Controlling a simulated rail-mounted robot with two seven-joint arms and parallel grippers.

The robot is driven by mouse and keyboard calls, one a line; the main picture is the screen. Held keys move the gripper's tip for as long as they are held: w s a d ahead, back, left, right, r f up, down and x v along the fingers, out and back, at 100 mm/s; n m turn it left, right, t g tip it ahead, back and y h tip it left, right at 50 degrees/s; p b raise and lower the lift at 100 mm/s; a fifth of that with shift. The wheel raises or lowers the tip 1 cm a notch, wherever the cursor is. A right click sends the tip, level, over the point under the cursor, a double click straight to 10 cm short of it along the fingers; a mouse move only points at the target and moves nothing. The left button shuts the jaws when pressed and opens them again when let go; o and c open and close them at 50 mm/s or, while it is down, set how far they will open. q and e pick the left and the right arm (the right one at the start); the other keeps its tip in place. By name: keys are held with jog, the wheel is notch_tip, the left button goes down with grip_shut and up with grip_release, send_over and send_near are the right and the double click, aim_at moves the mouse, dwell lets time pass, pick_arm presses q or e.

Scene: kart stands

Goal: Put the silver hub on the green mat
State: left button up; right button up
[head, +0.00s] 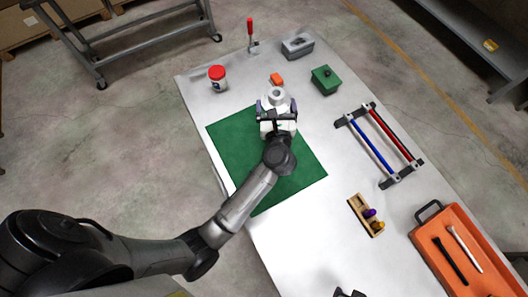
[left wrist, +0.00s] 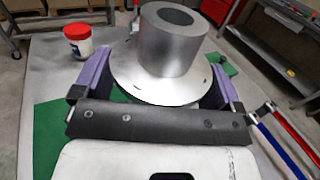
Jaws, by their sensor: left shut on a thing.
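The silver hub (head: 277,95) is a thick ring on a wide round flange. My left gripper (head: 277,104) is shut on it. In the left wrist view the hub (left wrist: 172,50) sits upright between the purple fingers of the left gripper (left wrist: 160,78), which touch the flange on both sides. The green mat (head: 250,150) lies flat on the table, partly covered by my left arm. The hub shows at the mat's far edge; its height above the surface is unclear. A dark piece at the bottom edge of the head view may be my right gripper (head: 348,293).
Near the hub are an orange block (head: 277,79), a red-lidded jar (head: 218,78), a green box (head: 326,80) and a grey box (head: 297,46). A rack with blue and red bars (head: 372,147), a wooden holder (head: 361,213) and an orange tray (head: 425,244) stand right.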

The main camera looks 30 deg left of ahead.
pick_arm(q)
jog(key=shift+w+a+f+b, duration=0.1)
jog(key=shift+f+b, duration=0.1)
jog(key=shift+f, duration=0.3)
jog(key=shift+w+f+b, duration=0.1)
jog(key=shift+f+b, duration=0.05)
jog(key=shift+f, duration=0.3)
pick_arm(e)
jog(key=shift+a+f, duration=0.1)
jog(key=shift+f, duration=0.65)
pick_arm(q)
send_over(244, 128)
notch_tip(244, 128, down, 7)
pick_arm(e)
jog(key=shift+f, duration=0.1)
pick_arm(q)
jog(key=shift+f+b, duration=0.65)
jog(key=shift+f, duration=1.4)
pick_arm(e)
jog(key=shift+w+f, duration=0.1)
jog(key=shift+f, duration=0.45)
pick_arm(q)
jog(key=shift+f, duration=0.15)
pick_arm(e)
jog(key=shift+f, duration=0.1)
pick_arm(q)
jog(key=o, duration=0.7)
jog(key=shift+o, duration=0.7)
